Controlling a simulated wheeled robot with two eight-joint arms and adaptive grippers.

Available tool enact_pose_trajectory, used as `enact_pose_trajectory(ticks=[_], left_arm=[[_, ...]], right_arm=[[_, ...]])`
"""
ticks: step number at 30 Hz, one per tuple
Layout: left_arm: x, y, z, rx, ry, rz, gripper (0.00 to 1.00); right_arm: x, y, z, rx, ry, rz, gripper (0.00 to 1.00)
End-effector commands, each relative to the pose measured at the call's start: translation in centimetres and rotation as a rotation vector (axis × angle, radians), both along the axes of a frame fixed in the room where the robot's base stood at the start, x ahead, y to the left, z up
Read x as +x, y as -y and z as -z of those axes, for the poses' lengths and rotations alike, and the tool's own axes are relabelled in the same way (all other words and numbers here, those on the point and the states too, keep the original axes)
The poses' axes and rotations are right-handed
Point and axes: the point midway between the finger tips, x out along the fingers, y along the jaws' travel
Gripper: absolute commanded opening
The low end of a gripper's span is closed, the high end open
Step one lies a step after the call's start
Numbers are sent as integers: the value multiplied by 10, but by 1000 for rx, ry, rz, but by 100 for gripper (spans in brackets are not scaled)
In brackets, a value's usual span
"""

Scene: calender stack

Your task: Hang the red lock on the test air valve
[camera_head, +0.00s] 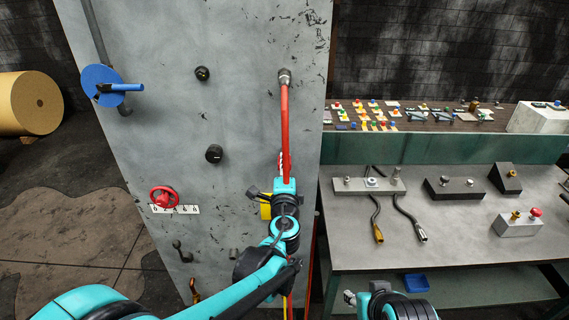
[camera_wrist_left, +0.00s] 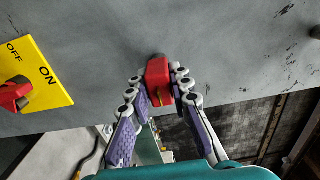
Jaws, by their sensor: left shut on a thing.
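The red lock (camera_wrist_left: 158,82) is between the fingers of my left gripper (camera_wrist_left: 158,98) in the left wrist view, close to the grey panel. A small part of the lock (camera_head: 281,158) shows above my left gripper (camera_head: 284,180) in the head view, next to the red hose. Its shackle is not clear. A yellow ON/OFF plate (camera_wrist_left: 38,75) with a red knob (camera_wrist_left: 14,95) is beside the gripper; the plate (camera_head: 265,208) is partly hidden by my arm in the head view. I cannot tell which fitting is the test air valve. My right gripper (camera_head: 350,297) is low near the bench, its fingers unclear.
The grey panel (camera_head: 235,110) carries a red hose (camera_head: 285,125), black knobs, a blue disc handle (camera_head: 101,87) and a red handwheel (camera_head: 164,197). At right, a workbench (camera_head: 455,245) holds several fittings and cables. A blue tray (camera_head: 417,283) is below it.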

Motion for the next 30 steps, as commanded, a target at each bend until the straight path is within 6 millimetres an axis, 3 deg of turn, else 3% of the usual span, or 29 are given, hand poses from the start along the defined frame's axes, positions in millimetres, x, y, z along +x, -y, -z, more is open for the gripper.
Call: enact_pose_trajectory(ticks=[21,30], left_arm=[[-31,0,0,0,0,0,0],[-35,0,0,0,0,0,0]], right_arm=[[0,0,-2,0,0,0,40],[0,0,-2,0,0,0,40]])
